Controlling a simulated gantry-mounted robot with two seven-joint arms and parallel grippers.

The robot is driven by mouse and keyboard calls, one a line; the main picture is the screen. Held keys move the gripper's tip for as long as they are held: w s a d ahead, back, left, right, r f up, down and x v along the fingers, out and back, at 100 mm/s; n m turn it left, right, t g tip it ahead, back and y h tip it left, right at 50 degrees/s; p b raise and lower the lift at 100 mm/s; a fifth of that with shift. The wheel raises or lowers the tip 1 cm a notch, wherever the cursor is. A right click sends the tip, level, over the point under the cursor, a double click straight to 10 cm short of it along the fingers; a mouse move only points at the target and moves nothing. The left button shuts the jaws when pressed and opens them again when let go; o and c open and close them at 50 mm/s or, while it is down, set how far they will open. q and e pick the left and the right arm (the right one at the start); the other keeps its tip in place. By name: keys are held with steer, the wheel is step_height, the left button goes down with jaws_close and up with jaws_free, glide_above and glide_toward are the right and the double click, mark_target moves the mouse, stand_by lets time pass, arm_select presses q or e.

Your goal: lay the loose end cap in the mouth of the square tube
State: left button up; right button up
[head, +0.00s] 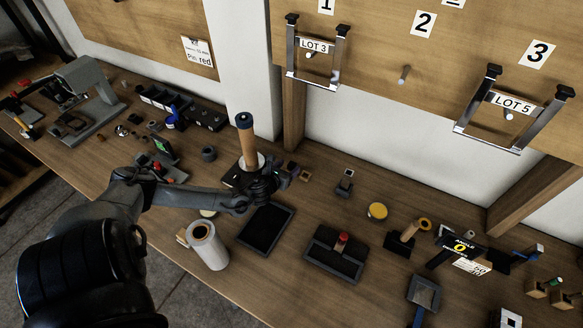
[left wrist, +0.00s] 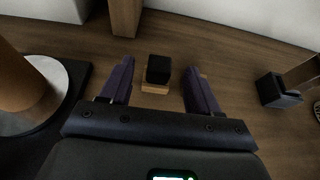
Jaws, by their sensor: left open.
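A small black block, which looks like the loose end cap (left wrist: 158,69), rests on a small wooden block (left wrist: 155,88) in the left wrist view. My left gripper (head: 284,174) is open. Its purple-grey fingers stand on either side of the cap, with gaps between, and the cap lies beyond the palm. In the left wrist view the gripper (left wrist: 160,85) holds nothing. What seems to be the square tube (head: 347,175) stands in a dark base to the right of the gripper. The dark base (left wrist: 277,90) also shows at the right of the wrist view. My right gripper is not in view.
A wooden post (head: 294,115) rises behind. Bench between gripper and tube looks clear.

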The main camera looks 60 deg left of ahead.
mark_target(292, 164)
arm_select(q)
steer(key=b+x, duration=0.1)
steer(key=x, duration=0.4)
steer(key=shift+w+a+f, duration=0.1)
steer(key=shift+w+f, duration=0.05)
steer(key=shift+w, duration=0.2)
steer(key=c, duration=1)
steer(key=shift+c, duration=0.2)
